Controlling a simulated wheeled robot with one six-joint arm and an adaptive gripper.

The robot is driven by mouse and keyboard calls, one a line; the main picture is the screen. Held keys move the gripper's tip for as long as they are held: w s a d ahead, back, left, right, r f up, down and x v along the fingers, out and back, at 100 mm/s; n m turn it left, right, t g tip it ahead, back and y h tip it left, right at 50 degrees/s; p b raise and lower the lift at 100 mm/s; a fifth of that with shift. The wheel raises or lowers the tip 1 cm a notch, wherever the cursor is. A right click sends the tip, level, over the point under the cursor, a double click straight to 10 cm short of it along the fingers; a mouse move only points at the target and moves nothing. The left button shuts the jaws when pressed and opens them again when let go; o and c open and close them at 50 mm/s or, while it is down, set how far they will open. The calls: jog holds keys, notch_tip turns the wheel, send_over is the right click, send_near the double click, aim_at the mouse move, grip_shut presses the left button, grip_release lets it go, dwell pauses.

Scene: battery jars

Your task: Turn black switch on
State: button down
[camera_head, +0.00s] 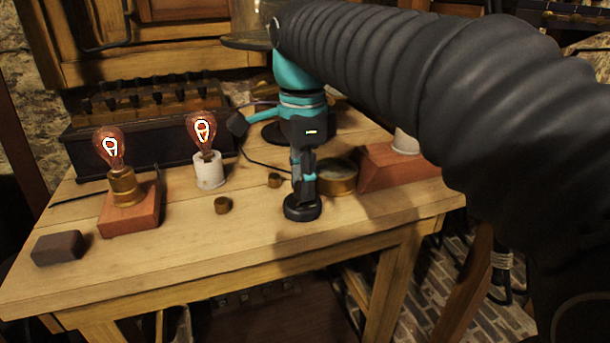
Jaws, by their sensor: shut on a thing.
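A round black switch (303,208) stands near the front edge of the wooden table, right of the middle. My gripper (303,190) points straight down over it, and its fingers are shut on the switch's upper part. The fingers hide the top of the switch, so I cannot tell its position. Two glass bulbs glow: one (111,149) in a brass socket on a red block (130,215), the other (203,132) in a white holder (209,170).
A brass round dish (338,178) stands close to the right of my gripper. Behind it is a red block (385,168), partly hidden by my arm. A dark battery box (150,130) stands behind.

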dwell(0.4)
jog(key=c, duration=0.9)
grip_release()
jog(key=shift+o, duration=0.2)
notch_tip(320, 180, up, 12)
jog(key=s+d+f+n+t, duration=0.2)
jog(key=s+d+f+n, duration=0.2)
jog(key=f, duration=0.4)
jog(key=s+d+f+n+t, duration=0.1)
jog(key=s+d+f+n, duration=0.3)
jog(key=f, duration=0.5)
jog(key=s+d+f+n+t, duration=0.2)
jog(key=s+d+f+n, duration=0.3)
jog(key=f, duration=0.4)
jog(key=shift+s+n+t, duration=0.3)
jog(key=shift+s+n, duration=0.2)
jog(key=shift+n, duration=0.4)
